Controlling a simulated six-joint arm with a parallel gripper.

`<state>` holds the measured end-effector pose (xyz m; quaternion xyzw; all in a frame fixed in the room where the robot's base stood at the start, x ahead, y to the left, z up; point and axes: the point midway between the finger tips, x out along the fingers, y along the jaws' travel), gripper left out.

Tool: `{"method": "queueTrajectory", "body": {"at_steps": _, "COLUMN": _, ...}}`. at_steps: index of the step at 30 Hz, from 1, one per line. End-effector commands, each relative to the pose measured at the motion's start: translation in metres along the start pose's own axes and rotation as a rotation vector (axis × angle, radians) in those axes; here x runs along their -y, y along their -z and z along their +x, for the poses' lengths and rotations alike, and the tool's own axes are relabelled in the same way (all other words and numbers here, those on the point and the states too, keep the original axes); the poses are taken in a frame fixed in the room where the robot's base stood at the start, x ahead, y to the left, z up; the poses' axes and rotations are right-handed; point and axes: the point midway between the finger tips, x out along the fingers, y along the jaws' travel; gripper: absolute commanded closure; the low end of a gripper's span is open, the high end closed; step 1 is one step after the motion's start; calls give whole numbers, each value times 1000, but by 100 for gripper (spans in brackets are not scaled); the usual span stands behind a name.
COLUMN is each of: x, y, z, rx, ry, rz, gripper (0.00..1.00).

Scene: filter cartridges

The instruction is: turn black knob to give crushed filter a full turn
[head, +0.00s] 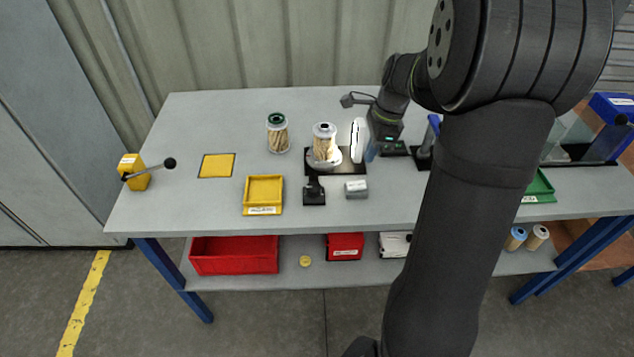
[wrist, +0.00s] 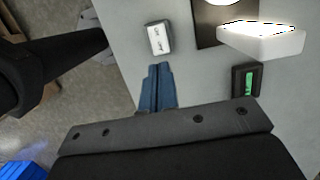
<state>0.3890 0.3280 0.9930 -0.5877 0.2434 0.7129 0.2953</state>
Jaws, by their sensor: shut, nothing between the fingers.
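A tan pleated filter (head: 324,146) with a pale cap stands upright on a white round disc (head: 313,160) over a dark base plate (head: 349,168). Crushing is too small to make out. A black block with a short upright part (head: 314,192) stands in front of the plate; I cannot tell whether this is the knob. My gripper (head: 370,156) is right of the lit white panel (head: 357,140), apart from the filter. Its blue fingers (wrist: 157,88) are shut and empty in the wrist view. The disc's edge shows at the top there (wrist: 222,2).
A grey labelled block (head: 356,189) lies in front of the plate. A yellow tray (head: 263,195), a yellow square (head: 217,166) and a yellow box with a black-balled lever (head: 135,173) are further left. A green-screened device (wrist: 246,80) is near my gripper.

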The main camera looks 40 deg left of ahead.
Motion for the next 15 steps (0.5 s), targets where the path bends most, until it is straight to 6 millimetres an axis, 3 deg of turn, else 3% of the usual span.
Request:
{"method": "queueTrajectory", "body": {"at_steps": 14, "x": 0, "y": 0, "z": 0, "rx": 0, "ry": 0, "rz": 0, "gripper": 100}}
{"method": "queueTrajectory", "body": {"at_steps": 15, "x": 0, "y": 0, "z": 0, "rx": 0, "ry": 0, "rz": -1, "gripper": 94}}
